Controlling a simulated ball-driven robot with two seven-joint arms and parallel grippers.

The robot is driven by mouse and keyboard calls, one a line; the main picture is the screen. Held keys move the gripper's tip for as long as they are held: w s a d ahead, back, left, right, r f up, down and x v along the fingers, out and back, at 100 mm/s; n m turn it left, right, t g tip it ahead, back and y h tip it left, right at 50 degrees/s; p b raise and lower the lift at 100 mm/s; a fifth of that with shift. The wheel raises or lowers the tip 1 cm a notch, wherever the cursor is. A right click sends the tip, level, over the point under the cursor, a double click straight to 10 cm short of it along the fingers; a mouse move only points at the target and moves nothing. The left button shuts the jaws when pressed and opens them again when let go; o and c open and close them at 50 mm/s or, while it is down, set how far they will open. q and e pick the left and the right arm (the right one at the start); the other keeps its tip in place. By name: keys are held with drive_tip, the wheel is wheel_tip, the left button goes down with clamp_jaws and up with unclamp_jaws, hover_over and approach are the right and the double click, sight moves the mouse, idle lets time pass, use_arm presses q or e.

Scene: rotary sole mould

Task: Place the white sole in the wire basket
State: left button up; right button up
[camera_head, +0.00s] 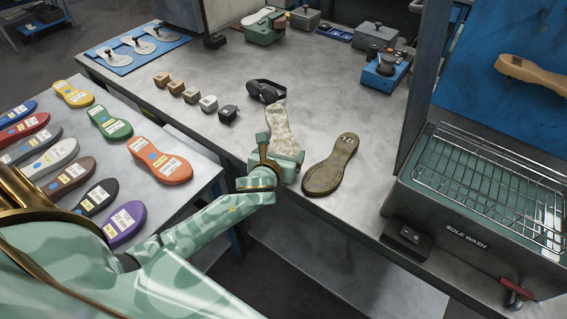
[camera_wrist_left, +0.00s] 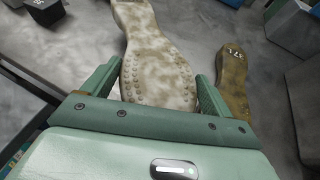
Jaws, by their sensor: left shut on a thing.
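The wire basket (camera_head: 476,168) is at the right, in the top of the green sole wash unit, and looks empty. My right gripper is not in view.
A brown-olive sole (camera_head: 331,166) lies just right of the held sole. A black strap-like object (camera_head: 266,91) lies behind it. Several labelled coloured soles lie on the left table (camera_head: 197,172). A black switch box (camera_head: 407,239) stands before the wash unit.

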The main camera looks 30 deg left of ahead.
use_arm(q)
drive_tip(key=f+b, duration=0.1)
drive_tip(key=f, duration=0.1)
drive_tip(key=f+b, duration=0.1)
drive_tip(key=f, duration=0.1)
drive_tip(key=shift+w+a, duration=0.1)
drive_tip(key=shift+w, duration=0.3)
drive_tip(key=shift+r, duration=0.15)
drive_tip(key=o, duration=0.8)
